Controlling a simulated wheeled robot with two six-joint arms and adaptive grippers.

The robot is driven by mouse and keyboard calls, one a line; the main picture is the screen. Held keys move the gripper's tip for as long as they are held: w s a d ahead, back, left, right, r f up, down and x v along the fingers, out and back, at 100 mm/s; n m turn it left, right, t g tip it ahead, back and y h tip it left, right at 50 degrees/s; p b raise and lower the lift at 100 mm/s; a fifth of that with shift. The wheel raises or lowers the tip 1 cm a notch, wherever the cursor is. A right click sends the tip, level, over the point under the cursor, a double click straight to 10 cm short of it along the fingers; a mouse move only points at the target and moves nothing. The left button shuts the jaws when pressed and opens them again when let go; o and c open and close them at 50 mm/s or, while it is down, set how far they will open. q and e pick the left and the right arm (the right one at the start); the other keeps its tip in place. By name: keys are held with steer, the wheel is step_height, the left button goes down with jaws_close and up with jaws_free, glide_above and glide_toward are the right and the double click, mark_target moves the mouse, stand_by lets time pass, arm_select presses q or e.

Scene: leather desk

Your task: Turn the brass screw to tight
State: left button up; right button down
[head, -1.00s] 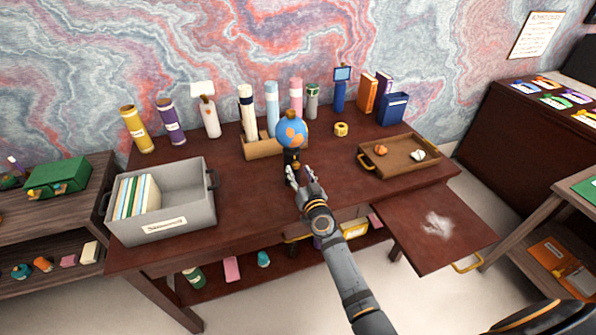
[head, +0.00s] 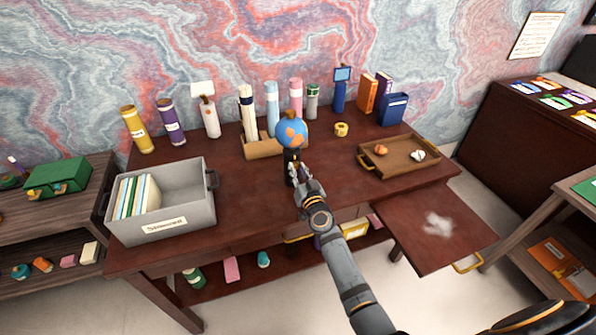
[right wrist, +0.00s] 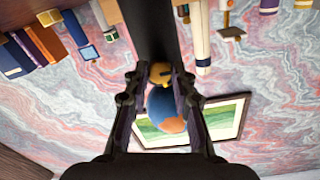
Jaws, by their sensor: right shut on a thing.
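A small blue and orange globe (head: 291,132) stands on a dark stand at the middle of the desk. It also shows in the right wrist view (right wrist: 165,108), behind the fingers. The brass screw (right wrist: 160,73) is a small yellow knob in the right wrist view, in front of the globe's dark stand. My right gripper (head: 293,172) is at the front of the stand, below the globe. Its two fingers are shut on the brass screw, one on each side. In the head view the fingers mostly hide the screw. My left gripper is not in view.
A grey bin (head: 192,207) with books stands at the left. A brown tray (head: 398,170) and a yellow tape roll (head: 341,129) lie to the right. The desk (head: 245,200) between bin and gripper is clear.

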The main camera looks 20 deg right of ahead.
steer(key=shift+m, duration=0.3)
steer(key=m, duration=0.3)
steer(key=shift+m, duration=0.4)
steer(key=m, duration=0.4)
steer(key=shift+m, duration=0.3)
steer(key=m, duration=0.8)
steer(key=shift+m, duration=0.5)
steer(key=c, duration=1.1)
jaws_free()
